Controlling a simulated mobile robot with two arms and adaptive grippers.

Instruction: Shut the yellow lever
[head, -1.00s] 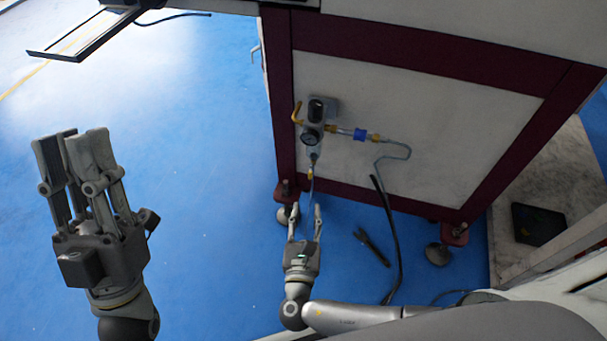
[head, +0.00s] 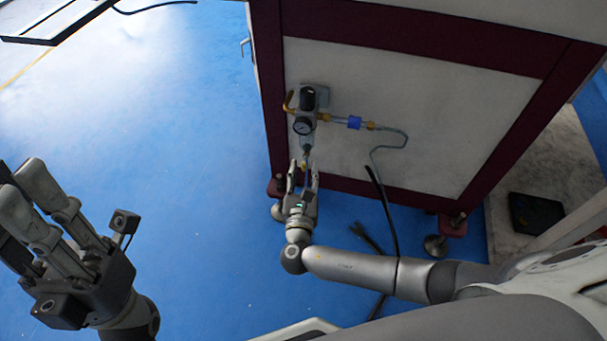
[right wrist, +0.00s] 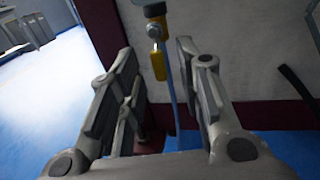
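The yellow lever (right wrist: 158,62) hangs downward from a small valve below the regulator, in the right wrist view. It lies between the two open fingers of my right gripper (right wrist: 158,88), a little beyond their tips, and no contact shows. In the head view my right gripper (head: 303,172) is just below the regulator with its gauge (head: 303,126), and its fingers partly hide the lever (head: 303,165). My left gripper (head: 25,205) is at the lower left, away from the machine, with fingers apart and nothing visible between them.
The machine cabinet (head: 420,120) has a white panel in a dark red frame. A pipe with a blue fitting (head: 354,122) runs right from the regulator. A black hose (head: 382,205) hangs near my right forearm. A dark tool (head: 368,237) lies on the open blue floor.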

